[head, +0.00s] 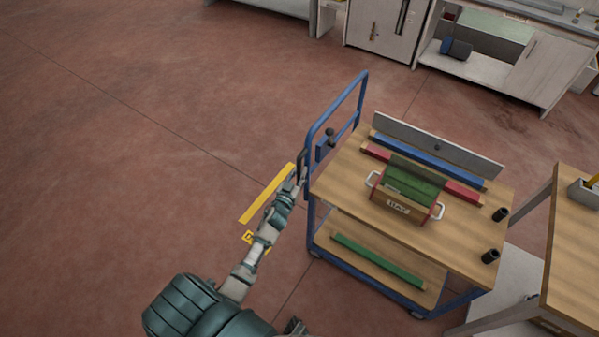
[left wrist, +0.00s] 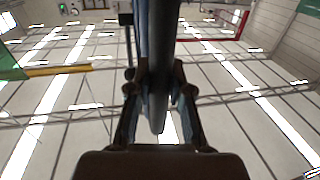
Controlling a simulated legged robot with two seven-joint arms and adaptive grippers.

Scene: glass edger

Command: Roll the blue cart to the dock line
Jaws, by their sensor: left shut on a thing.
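The blue cart (head: 318,215) has a blue tubular frame, wooden shelves and a tall push handle (head: 334,103) at its left end. My left gripper (head: 303,167) is shut on the near upright of this handle. In the left wrist view the handle bar (left wrist: 158,70) runs between the two fingers (left wrist: 158,105). The yellow dock line (head: 262,198) is painted on the floor just left of the cart. A yellow floor label (head: 252,237) beside it is partly hidden by my left arm. My right gripper is not seen.
The cart's top carries a tray (head: 397,207) with green pieces, coloured strips (head: 428,165) and dark cups (head: 490,256). A green strip (head: 378,260) lies on the lower shelf. A wooden table (head: 577,250) stands close at right. Cabinets (head: 387,28) line the back. Floor at left is clear.

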